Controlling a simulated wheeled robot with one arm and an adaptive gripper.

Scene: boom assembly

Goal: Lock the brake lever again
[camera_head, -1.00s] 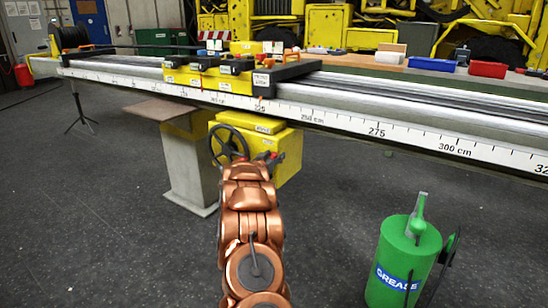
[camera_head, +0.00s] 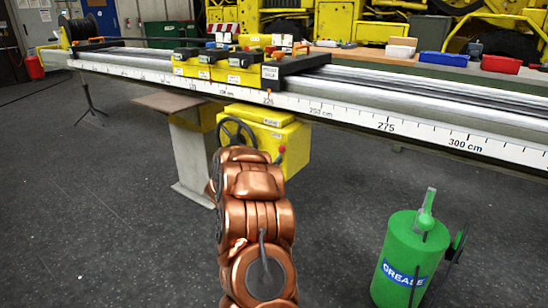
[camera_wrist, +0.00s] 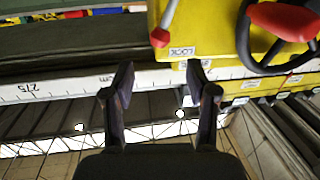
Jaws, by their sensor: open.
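The brake lever, a thin grey rod with a red knob (camera_wrist: 160,38), is on the yellow box (camera_wrist: 195,22) in the wrist view. The knob is just left of a LOCK label (camera_wrist: 181,51). In the head view its red knob (camera_head: 282,150) shows at the right side of the yellow box (camera_head: 262,135). My gripper (camera_wrist: 159,82) is open and empty, its two dark fingers apart. In the wrist picture the knob is above the gap between the fingertips, apart from them. My copper arm hides the gripper in the head view.
A black handwheel (camera_head: 232,133) is beside the lever; it also shows in the wrist view (camera_wrist: 262,64), with a red part in front. The silver boom with its white scale (camera_head: 350,117) runs above the box. A green grease canister (camera_head: 408,260) stands on the floor at right.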

